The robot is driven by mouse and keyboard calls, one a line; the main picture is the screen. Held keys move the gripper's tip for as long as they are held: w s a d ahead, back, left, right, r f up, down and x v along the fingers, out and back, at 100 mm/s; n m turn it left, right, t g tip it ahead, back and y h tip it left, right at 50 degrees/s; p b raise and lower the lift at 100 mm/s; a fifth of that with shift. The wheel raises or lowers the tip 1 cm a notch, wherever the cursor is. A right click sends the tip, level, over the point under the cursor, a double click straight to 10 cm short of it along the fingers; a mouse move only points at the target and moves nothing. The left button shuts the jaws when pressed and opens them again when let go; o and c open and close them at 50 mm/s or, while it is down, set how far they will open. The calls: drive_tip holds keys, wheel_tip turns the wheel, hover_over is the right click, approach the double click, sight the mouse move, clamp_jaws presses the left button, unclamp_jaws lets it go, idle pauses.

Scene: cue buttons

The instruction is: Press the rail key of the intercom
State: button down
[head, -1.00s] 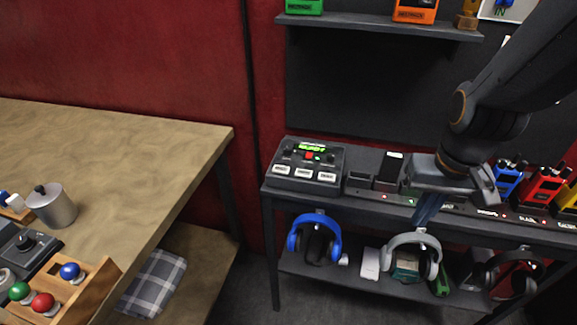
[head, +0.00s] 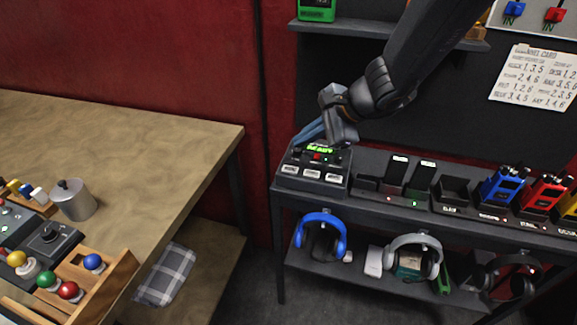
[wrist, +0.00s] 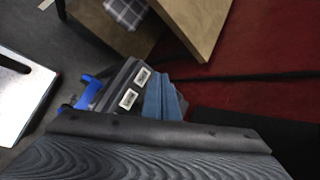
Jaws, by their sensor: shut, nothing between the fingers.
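The intercom (head: 284,183) is a dark box on the left end of the shelf in the head view. It has a lit green display (head: 320,148), a red button (head: 317,157) and a front row of white keys (head: 311,174). The key labels are too small to read, so I cannot tell which is the rail key. My gripper (head: 300,143) is shut and empty, its blue fingers over the back left of the intercom. I cannot tell if they touch it. In the wrist view, the fingers (wrist: 164,98) appear beside two white keys (wrist: 135,87); the rest is hidden.
Dark charging cradles (head: 395,178) and blue and red radios (head: 502,186) stand right of the intercom. Headphones (head: 319,220) hang below. A wooden table (head: 150,140) with knobs and buttons is at left. A written card (head: 532,77) hangs on the back panel.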

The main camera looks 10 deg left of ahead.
drive_tip(key=a, duration=0.1)
drive_tip(key=w+a+r+m, duration=0.1)
drive_tip(key=shift+w+a+t+y, duration=0.3)
drive_tip(key=b, duration=0.5)
hover_over(294, 170)
wheel_tip(294, 170, down, 7)
drive_tip(key=shift+r, duration=0.1)
drive_tip(key=shift+f+b, duration=1.05)
drive_tip(key=shift+b, duration=0.1)
drive_tip(key=shift+s+f+b, duration=0.1)
drive_tip(key=shift+f+b, duration=0.65)
drive_tip(key=shift+b, duration=0.45)
idle(1.6)
drive_tip(key=shift+r, duration=0.15)
drive_tip(key=shift+r+p, duration=0.55)
drive_tip(key=shift+r, duration=0.1)
drive_tip(key=shift+r, duration=0.1)
